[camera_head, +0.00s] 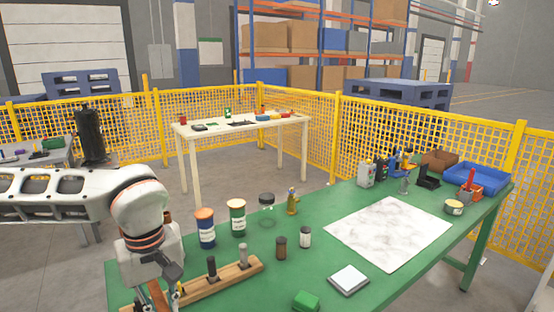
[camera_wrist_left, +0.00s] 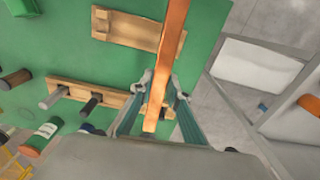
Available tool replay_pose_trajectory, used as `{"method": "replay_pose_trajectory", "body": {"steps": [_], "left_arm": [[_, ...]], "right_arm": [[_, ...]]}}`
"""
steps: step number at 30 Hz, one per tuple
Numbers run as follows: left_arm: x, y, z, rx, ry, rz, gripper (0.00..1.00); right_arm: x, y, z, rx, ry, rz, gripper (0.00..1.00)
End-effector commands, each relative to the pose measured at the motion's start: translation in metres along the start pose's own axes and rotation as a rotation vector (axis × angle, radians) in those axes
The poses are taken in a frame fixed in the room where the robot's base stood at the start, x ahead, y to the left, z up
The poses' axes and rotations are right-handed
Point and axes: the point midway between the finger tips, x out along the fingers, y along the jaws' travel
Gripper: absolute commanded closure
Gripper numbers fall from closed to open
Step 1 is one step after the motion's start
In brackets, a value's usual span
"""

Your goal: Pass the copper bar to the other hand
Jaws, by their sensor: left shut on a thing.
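The copper bar (camera_wrist_left: 170,45) is a long flat orange-brown bar in the left wrist view. It runs from the top edge down between the fingers of my left gripper (camera_wrist_left: 160,88), which is shut on it. In the head view my left gripper (camera_head: 160,296) is at the lower left, over the near left end of the green table, partly cut off by the bottom edge. My right gripper shows in neither view.
A wooden rack (camera_head: 226,279) with upright pegs stands beside my left gripper. Labelled cans (camera_head: 206,230), small jars (camera_head: 281,248) and a white-topped block (camera_head: 348,279) stand on the green table (camera_head: 330,205). A marbled sheet (camera_head: 388,232) lies to the right. Yellow mesh fencing (camera_head: 430,140) is behind.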

Motion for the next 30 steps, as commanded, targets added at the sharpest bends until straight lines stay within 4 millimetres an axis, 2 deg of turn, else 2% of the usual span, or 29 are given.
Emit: {"method": "replay_pose_trajectory", "body": {"steps": [6, 12, 23, 26, 30], "left_arm": [[0.021, -0.018, -0.003, 0.367, -0.006, 0.003, 1.00], [0.034, -0.028, -0.003, 0.578, -0.012, 0.006, 1.00], [0.037, -0.028, -0.002, 0.648, -0.013, 0.008, 1.00], [0.035, -0.019, 0.001, 0.652, -0.012, 0.008, 1.00], [0.030, 0.007, 0.010, 0.664, -0.013, 0.007, 1.00]], "right_arm": [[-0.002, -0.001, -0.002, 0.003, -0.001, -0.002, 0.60], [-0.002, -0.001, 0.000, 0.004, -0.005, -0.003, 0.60], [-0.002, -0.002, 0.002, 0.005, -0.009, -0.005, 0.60], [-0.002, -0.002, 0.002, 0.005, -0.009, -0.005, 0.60], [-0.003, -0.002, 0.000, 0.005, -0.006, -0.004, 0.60]]}}
